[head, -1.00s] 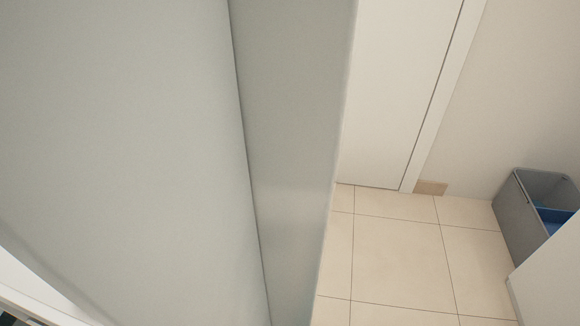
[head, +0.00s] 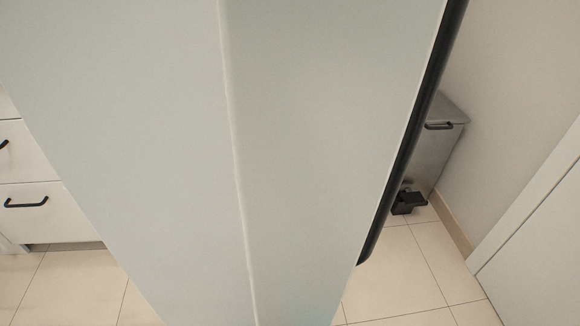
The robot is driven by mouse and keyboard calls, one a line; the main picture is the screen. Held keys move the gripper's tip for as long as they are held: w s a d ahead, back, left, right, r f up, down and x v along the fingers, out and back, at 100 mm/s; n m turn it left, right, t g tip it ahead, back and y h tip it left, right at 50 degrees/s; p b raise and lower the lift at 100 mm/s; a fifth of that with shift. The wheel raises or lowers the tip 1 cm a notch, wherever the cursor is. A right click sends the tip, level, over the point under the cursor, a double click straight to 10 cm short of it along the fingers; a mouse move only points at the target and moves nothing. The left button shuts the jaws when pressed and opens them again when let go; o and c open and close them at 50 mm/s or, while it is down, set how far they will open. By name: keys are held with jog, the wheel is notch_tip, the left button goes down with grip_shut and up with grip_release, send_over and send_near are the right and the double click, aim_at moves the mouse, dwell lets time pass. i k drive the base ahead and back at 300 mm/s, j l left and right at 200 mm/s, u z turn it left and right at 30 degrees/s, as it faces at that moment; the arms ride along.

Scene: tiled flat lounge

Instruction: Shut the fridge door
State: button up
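A large pale grey-green upright body, which looks like the fridge (head: 120,110), fills the left and middle of the head view at very close range. A pale vertical edge divides it into two faces. The right face (head: 320,120) has a long black strip (head: 415,130) down its outer edge; I cannot tell whether this is a handle or a seal. I cannot tell which face is the door or how far it stands open. No fridge interior shows. My gripper is not in view.
White drawers (head: 45,215) with black handles stand at the left. A metal pedal bin (head: 438,150) stands behind the black strip, against the right wall. A white door or panel (head: 540,230) is at far right. Tiled floor (head: 400,280) shows clear at the lower right.

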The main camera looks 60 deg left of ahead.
aim_at(238, 161)
jog(key=i+u, duration=0.15)
jog(key=u, duration=0.2)
jog(key=i+u, duration=0.2)
jog(key=u, duration=0.15)
jog(key=i+u, duration=0.2)
jog(key=u, duration=0.2)
jog(key=i+u, duration=0.1)
jog(key=u, duration=1.75)
